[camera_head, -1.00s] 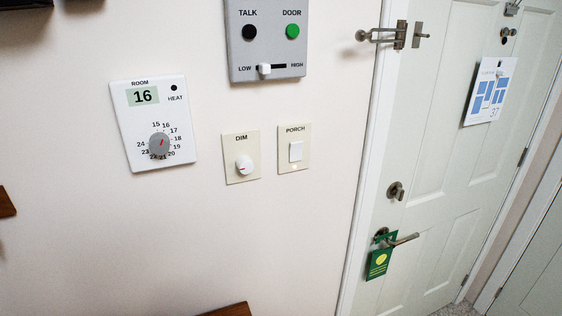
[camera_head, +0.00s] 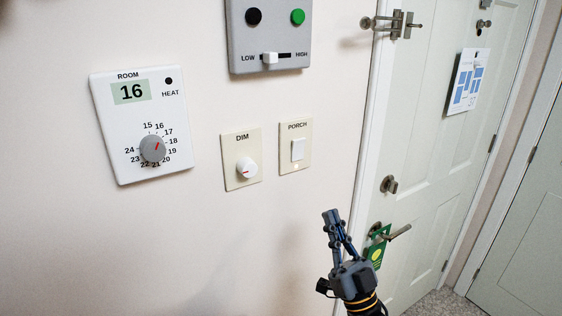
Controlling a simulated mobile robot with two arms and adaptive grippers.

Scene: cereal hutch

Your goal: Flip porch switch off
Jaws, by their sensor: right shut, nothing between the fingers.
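The porch switch (camera_head: 298,149) is a white rocker on a cream plate (camera_head: 295,165) labelled PORCH, on the wall left of the door. A small pale light shows below the rocker. My right gripper (camera_head: 331,215) is raised in front of the wall, below and right of the switch and apart from it. Its fingers are together and point up, with nothing between them. It partly covers the green door hanger. My left gripper is not in view.
A DIM knob (camera_head: 246,168) sits just left of the switch. The door handle (camera_head: 397,232) and hanger (camera_head: 376,252) are beside my gripper. The wall below the switch is bare.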

